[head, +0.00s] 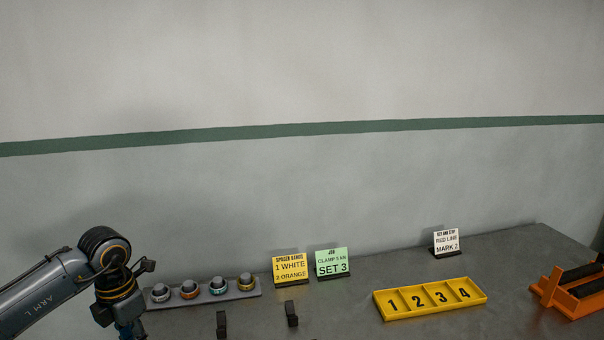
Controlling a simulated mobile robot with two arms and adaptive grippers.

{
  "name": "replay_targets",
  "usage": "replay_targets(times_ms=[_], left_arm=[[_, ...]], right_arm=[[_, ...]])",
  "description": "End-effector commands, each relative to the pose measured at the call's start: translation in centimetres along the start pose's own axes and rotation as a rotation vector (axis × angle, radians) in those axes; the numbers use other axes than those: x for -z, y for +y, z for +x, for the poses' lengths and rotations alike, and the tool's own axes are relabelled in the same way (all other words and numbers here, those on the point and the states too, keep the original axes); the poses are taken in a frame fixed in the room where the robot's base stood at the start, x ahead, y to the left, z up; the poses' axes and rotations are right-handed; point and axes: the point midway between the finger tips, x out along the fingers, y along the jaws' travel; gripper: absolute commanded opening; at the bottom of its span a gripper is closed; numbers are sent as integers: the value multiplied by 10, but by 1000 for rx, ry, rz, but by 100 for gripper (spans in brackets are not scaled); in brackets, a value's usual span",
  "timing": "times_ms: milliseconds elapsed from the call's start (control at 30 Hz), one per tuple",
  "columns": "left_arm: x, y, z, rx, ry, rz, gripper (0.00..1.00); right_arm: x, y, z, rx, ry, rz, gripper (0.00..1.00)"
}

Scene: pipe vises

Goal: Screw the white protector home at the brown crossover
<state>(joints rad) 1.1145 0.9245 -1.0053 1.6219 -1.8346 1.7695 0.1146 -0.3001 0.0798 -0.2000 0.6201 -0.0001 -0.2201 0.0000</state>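No white protector and no brown crossover can be made out in the head view. A grey rack (204,295) on the bench holds several round capped pieces with grey, orange, teal and yellow bands. The grey-banded piece (160,293) is at its left end; I cannot tell whether it is a protector. My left arm comes in from the left and its wrist points down beside the rack's left end. The fingers of my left gripper are cut off below the bottom edge. My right arm and gripper are out of view.
A yellow card (290,269) reads 1 WHITE, 2 ORANGE; a green card (331,262) reads SET 3; a white card (446,241) reads RED LINE MARK 2. A numbered yellow tray (430,300) and orange stand (568,298) are right.

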Motion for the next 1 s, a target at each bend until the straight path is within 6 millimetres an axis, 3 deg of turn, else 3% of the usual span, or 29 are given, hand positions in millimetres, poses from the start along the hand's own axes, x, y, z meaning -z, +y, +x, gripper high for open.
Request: replay_targets(times_ms=[200,233,367,767,1000], left_arm=[[0,0,0,1,1,-1,0],[0,0,0,1,1,-1,34],[0,0,0,1,1,-2,58],[-1,0,-7,0,-2,-3,58],[-1,0,-52,-2,-5,-4,58]], right_arm=[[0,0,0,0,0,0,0],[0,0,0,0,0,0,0],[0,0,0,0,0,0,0],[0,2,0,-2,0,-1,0],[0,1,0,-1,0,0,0]])
